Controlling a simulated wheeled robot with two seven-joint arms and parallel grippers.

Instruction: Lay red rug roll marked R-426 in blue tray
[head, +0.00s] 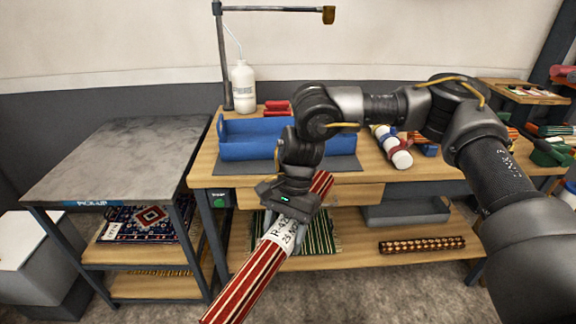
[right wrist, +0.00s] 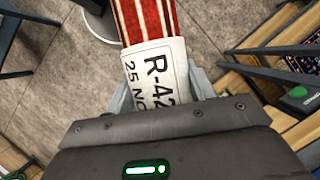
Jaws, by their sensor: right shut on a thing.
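The red rug roll (head: 248,284) has cream and dark stripes and a white label band reading "R-42", with the last part cut off or hidden. My right gripper (head: 285,226) is shut on the roll around the label. The roll is tilted in the air in front of the workbench, its lower end toward the bottom of the head view. In the right wrist view the roll (right wrist: 148,20) runs out past the label between the fingers (right wrist: 165,88). My left gripper is out of view.
The wooden bench (head: 350,178) also holds a white bottle (head: 243,88), a lamp-like post (head: 224,60), a red item (head: 278,107) and a white-and-blue roll (head: 393,148). A grey-topped table (head: 120,155) stands left, its top clear. A brown patterned roll (head: 422,245) lies on the lower shelf.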

